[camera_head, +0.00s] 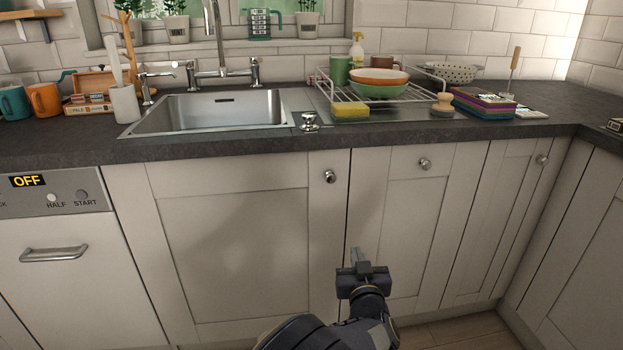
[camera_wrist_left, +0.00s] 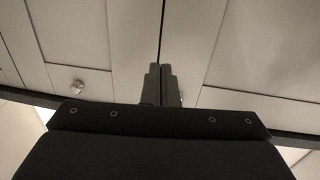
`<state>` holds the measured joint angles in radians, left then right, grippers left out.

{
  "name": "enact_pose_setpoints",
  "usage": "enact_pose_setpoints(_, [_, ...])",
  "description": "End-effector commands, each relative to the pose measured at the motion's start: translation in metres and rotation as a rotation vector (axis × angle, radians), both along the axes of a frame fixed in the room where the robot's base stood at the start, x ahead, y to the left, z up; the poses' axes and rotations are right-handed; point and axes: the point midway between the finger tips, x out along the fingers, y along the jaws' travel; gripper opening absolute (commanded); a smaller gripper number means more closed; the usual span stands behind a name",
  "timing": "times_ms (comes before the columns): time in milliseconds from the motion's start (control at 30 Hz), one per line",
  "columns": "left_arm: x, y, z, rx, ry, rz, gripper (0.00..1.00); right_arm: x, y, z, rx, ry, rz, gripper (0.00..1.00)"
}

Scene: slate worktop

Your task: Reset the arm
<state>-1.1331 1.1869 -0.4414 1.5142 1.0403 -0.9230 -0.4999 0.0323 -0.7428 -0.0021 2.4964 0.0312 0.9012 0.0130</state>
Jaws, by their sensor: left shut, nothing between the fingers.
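My left gripper (camera_head: 357,256) is in the lower middle of the head view, in front of the cabinet doors and well below the worktop. Its two fingers are shut together with nothing between them. In the left wrist view the shut fingers (camera_wrist_left: 159,84) point at the cabinet fronts, close to the dark gap between two doors. I cannot tell whether they touch the doors. My left arm (camera_head: 335,332) comes in from the bottom edge. My right gripper is in neither view.
A slate worktop (camera_head: 225,145) runs above white cabinet doors with round knobs (camera_head: 329,176). It carries a steel sink (camera_head: 212,110), a dish rack with bowls (camera_head: 380,82), a yellow sponge (camera_head: 350,110) and mugs (camera_head: 44,99). A dishwasher (camera_head: 75,270) stands at left. The cabinet doors are shut.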

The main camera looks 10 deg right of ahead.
Motion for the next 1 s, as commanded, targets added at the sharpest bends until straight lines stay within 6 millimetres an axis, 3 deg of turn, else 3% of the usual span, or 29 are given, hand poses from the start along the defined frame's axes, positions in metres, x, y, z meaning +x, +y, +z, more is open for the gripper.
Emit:
enact_pose_setpoints(133, [0.021,0.045,0.020,-0.092,0.126,-0.013,0.00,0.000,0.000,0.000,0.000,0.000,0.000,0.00])
enact_pose_setpoints(233, [0.027,0.091,0.036,-0.190,0.257,-0.051,0.00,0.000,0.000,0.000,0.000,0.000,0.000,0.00])
enact_pose_setpoints(333, [0.020,0.139,0.052,-0.283,0.379,-0.100,0.00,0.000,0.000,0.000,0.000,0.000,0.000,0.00])
enact_pose_setpoints(433, [-0.001,0.184,0.067,-0.361,0.484,-0.155,0.00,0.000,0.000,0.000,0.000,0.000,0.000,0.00])
enact_pose_setpoints(567, [-0.046,0.241,0.083,-0.429,0.599,-0.219,0.00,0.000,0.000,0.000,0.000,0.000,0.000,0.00])
enact_pose_setpoints(700, [-0.114,0.293,0.089,-0.454,0.709,-0.265,0.00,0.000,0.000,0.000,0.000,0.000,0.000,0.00])
enact_pose_setpoints(900, [-0.211,0.342,0.072,-0.415,0.853,-0.254,0.00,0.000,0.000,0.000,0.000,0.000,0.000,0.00])
enact_pose_setpoints(1000, [-0.247,0.356,0.060,-0.390,0.912,-0.224,0.00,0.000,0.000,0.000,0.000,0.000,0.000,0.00])
